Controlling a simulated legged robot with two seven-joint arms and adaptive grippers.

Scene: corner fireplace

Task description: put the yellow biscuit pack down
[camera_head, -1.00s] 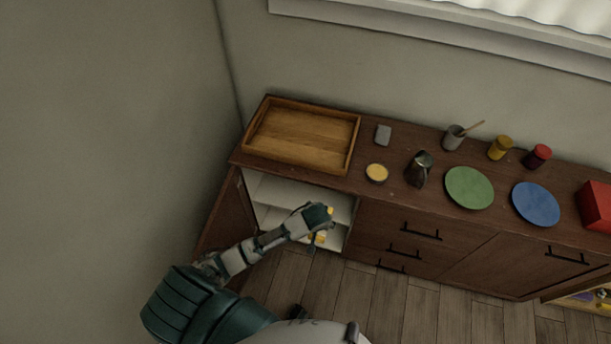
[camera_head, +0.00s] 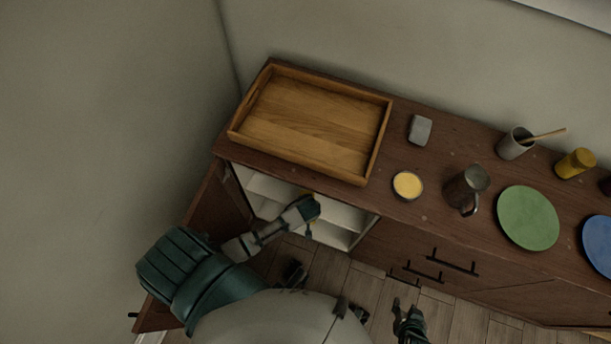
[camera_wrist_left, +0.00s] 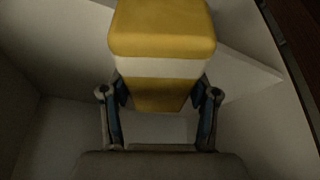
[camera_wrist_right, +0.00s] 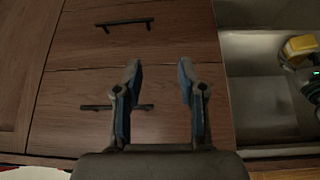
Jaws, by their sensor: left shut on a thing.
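The yellow biscuit pack (camera_wrist_left: 160,32), yellow with a white band, is held between the fingers of my left gripper (camera_wrist_left: 160,95). In the head view my left gripper (camera_head: 308,208) reaches into the open cupboard (camera_head: 333,236), hiding most of the pack. The right wrist view also shows the pack (camera_wrist_right: 299,46) at the cupboard opening. White walls and a pale shelf edge surround the pack in the left wrist view; whether it touches a shelf I cannot tell. My right gripper (camera_wrist_right: 159,75) is open and empty before the drawer fronts; it also shows low in the head view (camera_head: 409,322).
The cupboard door (camera_head: 215,205) stands open at the left. On the counter are a wooden tray (camera_head: 310,125), a grey block (camera_head: 420,130), a yellow-topped dish (camera_head: 408,185), a metal jug (camera_head: 465,187) and a green plate (camera_head: 527,218). Drawers with black handles (camera_head: 452,262) are right of the cupboard.

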